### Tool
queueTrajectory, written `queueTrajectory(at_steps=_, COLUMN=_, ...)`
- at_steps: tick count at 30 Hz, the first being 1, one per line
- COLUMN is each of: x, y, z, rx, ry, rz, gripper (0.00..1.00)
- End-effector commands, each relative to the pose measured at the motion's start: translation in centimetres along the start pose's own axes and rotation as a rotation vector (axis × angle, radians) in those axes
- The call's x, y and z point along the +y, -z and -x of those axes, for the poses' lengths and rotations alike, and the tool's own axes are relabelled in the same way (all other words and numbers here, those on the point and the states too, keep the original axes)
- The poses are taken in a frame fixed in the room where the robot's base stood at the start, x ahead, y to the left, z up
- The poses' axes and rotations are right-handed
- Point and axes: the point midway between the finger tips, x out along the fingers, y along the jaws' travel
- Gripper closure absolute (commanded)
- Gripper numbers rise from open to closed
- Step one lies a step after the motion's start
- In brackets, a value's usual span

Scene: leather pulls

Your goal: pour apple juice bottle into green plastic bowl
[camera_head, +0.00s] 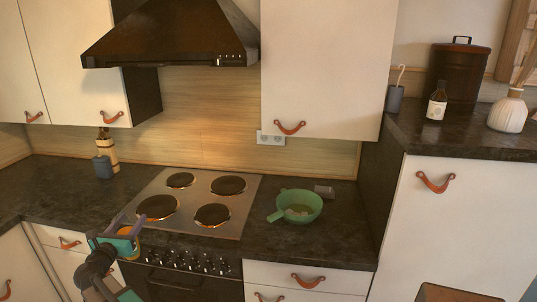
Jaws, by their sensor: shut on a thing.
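The green plastic bowl (313,212) stands upright on the dark counter to the right of the hob. Something pale shows inside it, too small to make out. My gripper (124,229) is at the lower left, in front of the hob's left front corner. It is shut on a small amber and green thing, which looks like the apple juice bottle (127,231). My gripper hides much of it, and I cannot tell its tilt. The gripper is well to the left of the bowl and apart from it.
The hob (195,198) with several dark plates lies between gripper and bowl. A small grey block (323,190) sits behind the bowl. A grey cup (102,167) and a wooden bottle-like thing (109,151) stand at the back left. A range hood (175,35) hangs above.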

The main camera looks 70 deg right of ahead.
Motion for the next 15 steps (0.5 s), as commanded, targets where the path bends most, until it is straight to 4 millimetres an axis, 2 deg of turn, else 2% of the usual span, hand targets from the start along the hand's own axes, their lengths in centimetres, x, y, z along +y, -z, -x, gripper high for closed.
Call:
queueTrajectory(at_steps=3, x=-2.2, y=-1.1, z=-3.0, rx=-0.003, ry=0.029, rz=-0.001, gripper=0.91)
queueTrajectory(at_steps=15, x=-10.5, y=-3.6, z=-11.6, rx=-0.006, ry=0.111, rz=-0.003, gripper=0.91)
